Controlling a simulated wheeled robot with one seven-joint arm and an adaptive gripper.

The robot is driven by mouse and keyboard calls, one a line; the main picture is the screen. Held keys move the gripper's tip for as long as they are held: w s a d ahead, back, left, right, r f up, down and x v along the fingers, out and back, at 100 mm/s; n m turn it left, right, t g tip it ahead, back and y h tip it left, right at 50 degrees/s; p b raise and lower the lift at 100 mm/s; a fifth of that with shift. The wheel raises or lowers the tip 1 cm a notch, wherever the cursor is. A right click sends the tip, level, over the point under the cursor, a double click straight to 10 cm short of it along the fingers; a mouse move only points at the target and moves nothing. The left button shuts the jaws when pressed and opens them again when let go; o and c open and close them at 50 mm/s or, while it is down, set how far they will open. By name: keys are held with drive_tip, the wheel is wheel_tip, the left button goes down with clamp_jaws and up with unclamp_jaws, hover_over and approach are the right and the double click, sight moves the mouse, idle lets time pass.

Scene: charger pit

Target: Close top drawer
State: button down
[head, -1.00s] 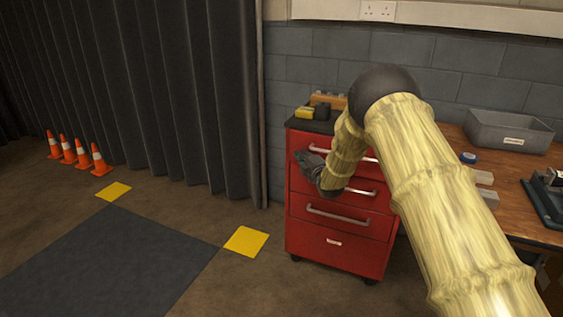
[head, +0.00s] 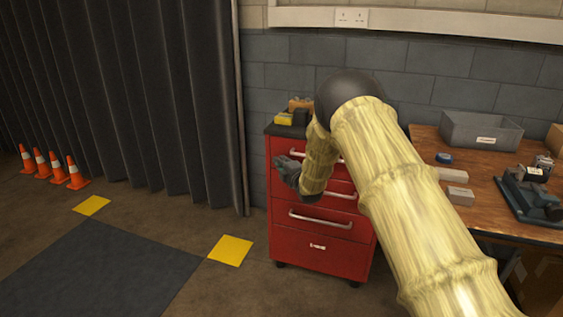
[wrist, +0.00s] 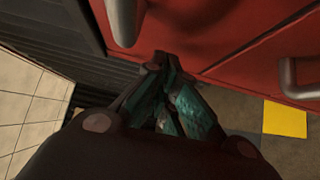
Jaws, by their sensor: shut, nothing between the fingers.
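The red drawer cabinet (head: 285,240) stands against the grey block wall, with a dark top. Its top drawer (head: 282,145) is partly hidden behind my arm; the left end of its silver handle (head: 297,153) shows. I cannot tell how far the drawer is out. My gripper (head: 281,163) is shut and empty in front of the upper left of the cabinet. In the wrist view the closed fingertips (wrist: 163,62) point at red fronts, close to a silver handle (wrist: 122,20). Whether they touch the front is unclear.
A wooden bench (head: 420,150) stands right of the cabinet, holding a grey bin (head: 480,130) and a dark vice-like tool (head: 530,195). A dark curtain (head: 130,90) hangs at left. Orange cones (head: 75,172) stand beside it. The floor in front left is open.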

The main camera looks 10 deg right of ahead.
drive_tip(key=a+p+v, duration=0.1)
drive_tip(key=p+v, duration=0.1)
drive_tip(key=v, duration=1)
drive_tip(key=s+d+f+m+g+h, duration=0.25)
drive_tip(key=s+f+m+g, duration=0.6)
drive_tip(key=s+f, duration=1.5)
drive_tip(key=s+a+f+m+g+h, duration=0.1)
drive_tip(key=s+f+m+g, duration=0.4)
drive_tip(key=s, duration=0.7)
drive_tip(key=s+a+f+m+h, duration=0.1)
drive_tip(key=s+f+m, duration=0.45)
drive_tip(key=s, duration=0.75)
drive_tip(key=s+a+m+g, duration=0.15)
drive_tip(key=s+g, duration=0.25)
drive_tip(key=s, duration=1.3)
wheel_tip(320, 180, up, 21)
drive_tip(key=p, duration=2.1)
drive_tip(key=shift+w+m+p, duration=0.25)
drive_tip(key=shift+m+p, duration=0.1)
drive_tip(key=shift+p, duration=0.05)
